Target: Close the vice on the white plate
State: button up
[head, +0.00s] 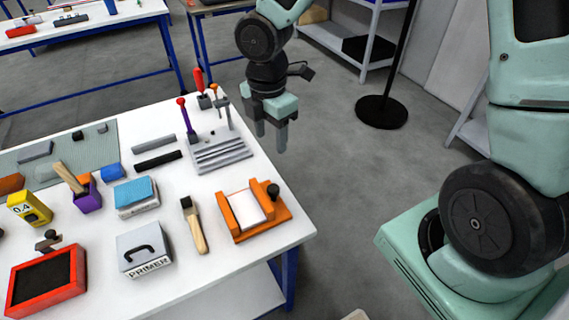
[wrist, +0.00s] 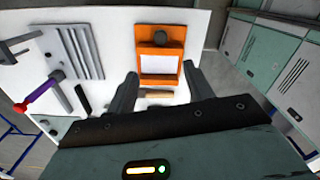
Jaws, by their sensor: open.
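The orange vice (head: 281,215) sits near the right edge of the white table, with a dark round knob (head: 273,190) on its right end. The white plate (head: 246,207) lies between its two orange jaws; I cannot tell whether both touch it. My gripper (head: 270,136) is open and empty, beyond the table's right edge, above and behind the vice in the head view. In the wrist view, the vice (wrist: 144,32), knob (wrist: 161,38) and plate (wrist: 158,66) show ahead, between and beyond the open fingers (wrist: 160,74).
A wooden-handled brush (head: 198,232) lies left of the vice. A grey slotted block (head: 222,155) and upright tools (head: 183,118) stand behind it. A primer box (head: 143,250) and blue-topped block (head: 136,196) are further left. Open floor (head: 330,180) lies right of the table.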

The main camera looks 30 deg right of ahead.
aim_at(273, 187)
notch_tip(273, 187, down, 17)
jog(key=shift+s+f+b, duration=0.1)
jog(key=shift+f+b, duration=0.1)
jog(key=shift+b, duration=0.4)
jog(key=c, duration=1)
